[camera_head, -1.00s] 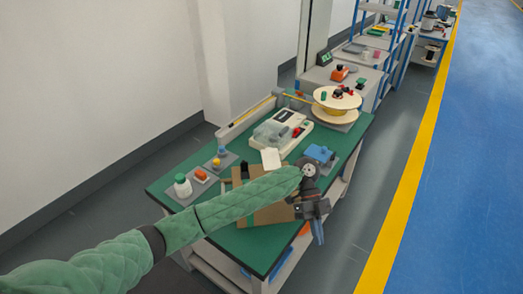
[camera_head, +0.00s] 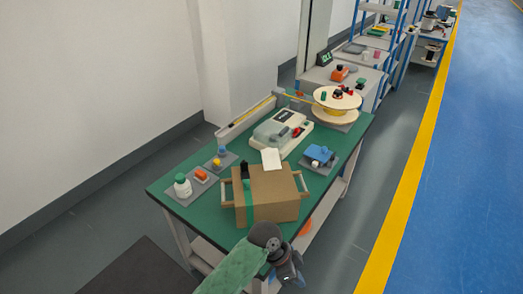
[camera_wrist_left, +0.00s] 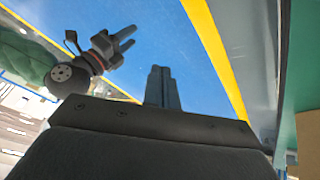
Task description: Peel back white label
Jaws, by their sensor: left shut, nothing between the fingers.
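A small white label (camera_head: 271,158) stands out pale at the back edge of the brown cardboard box (camera_head: 272,190) on the green bench; whether it is stuck to the box I cannot tell. My left gripper (camera_head: 296,280) is at the bottom of the head view, in front of the bench edge and apart from box and label. In the left wrist view its fingers (camera_wrist_left: 162,88) are together and empty. My right gripper (camera_wrist_left: 122,42) shows in the left wrist view with its fingers apart and nothing between them; it does not show in the head view.
The green bench (camera_head: 190,213) also holds a white machine (camera_head: 272,131), a blue device (camera_head: 319,153), a white bottle (camera_head: 182,185) and a cable spool (camera_head: 337,97). A green strip runs down the box's left side. The floor right of the bench is clear.

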